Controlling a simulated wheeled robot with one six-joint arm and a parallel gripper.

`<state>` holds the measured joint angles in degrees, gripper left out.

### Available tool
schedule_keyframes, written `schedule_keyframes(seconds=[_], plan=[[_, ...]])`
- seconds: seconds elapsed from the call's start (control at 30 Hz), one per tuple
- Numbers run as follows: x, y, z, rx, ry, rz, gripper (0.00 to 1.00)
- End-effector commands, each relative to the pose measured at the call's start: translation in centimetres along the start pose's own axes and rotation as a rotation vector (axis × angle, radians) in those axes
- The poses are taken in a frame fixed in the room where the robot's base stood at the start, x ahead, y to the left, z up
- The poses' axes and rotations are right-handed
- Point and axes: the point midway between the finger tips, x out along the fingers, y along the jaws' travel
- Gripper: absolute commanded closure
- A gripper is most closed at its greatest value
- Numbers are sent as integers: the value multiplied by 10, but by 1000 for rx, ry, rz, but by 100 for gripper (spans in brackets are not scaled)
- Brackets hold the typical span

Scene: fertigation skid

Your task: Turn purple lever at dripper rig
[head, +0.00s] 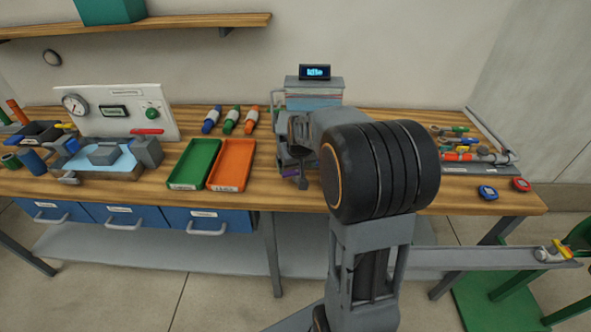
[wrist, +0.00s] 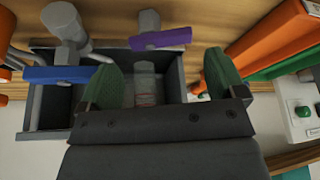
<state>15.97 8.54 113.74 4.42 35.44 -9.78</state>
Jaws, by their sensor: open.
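In the wrist view the purple lever (wrist: 160,38) is a flat bar on a grey valve, lying slightly tilted near the top middle. My gripper (wrist: 163,75) is open, with its two green finger pads apart. The purple lever is beyond the fingertips, between them in the picture and apart from them; the pads hold nothing. A clear cup with reddish marks (wrist: 146,88) shows between the pads. In the head view the dripper rig (head: 315,92) stands behind my arm, with only a little purple (head: 288,172) showing. My gripper is mostly hidden there.
A blue lever (wrist: 58,73) is left of my gripper, close to the left pad. A grey box (wrist: 36,118) lies under the levers. Green (head: 193,165) and orange (head: 232,165) trays lie left of the rig. Tools (head: 465,145) lie to the right.

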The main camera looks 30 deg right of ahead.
Motion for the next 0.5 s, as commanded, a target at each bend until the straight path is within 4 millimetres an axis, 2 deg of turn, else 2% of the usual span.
schedule_keyframes(seconds=[0.2,0.5], plan=[[28,-1,0,-1,-2,-1,11],[41,0,0,1,0,0,11]])
